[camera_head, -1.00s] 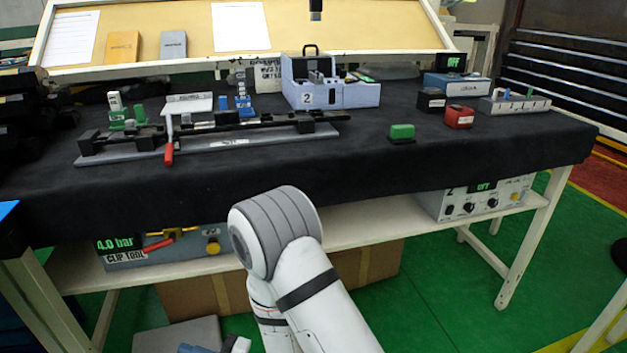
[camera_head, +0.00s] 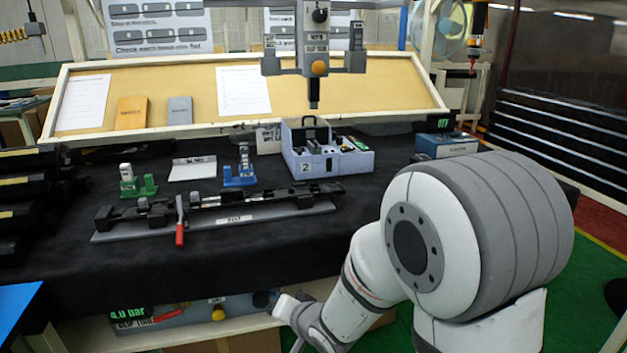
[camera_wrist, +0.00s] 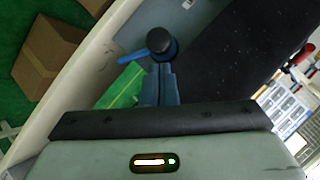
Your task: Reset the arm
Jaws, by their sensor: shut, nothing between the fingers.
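My arm rises large at the right of the head view and bends down to the left, its wrist end low in front of the bench's lower shelf. My gripper (camera_wrist: 161,84) shows in the wrist view as two blue fingers side by side, shut with nothing between them. Just beyond the fingertips is a dark round knob (camera_wrist: 161,44) with a blue lever (camera_wrist: 128,56). I cannot tell whether the fingers touch it. In the head view the fingers are not clearly visible.
The black-covered bench (camera_head: 290,245) carries a grey rail fixture (camera_head: 235,218) with a red-handled clamp, green (camera_head: 138,188) and blue (camera_head: 240,178) holders, and a compartment box (camera_head: 325,160). A clip tool unit (camera_head: 180,318) sits on the lower shelf. A cardboard box (camera_wrist: 48,58) shows in the wrist view.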

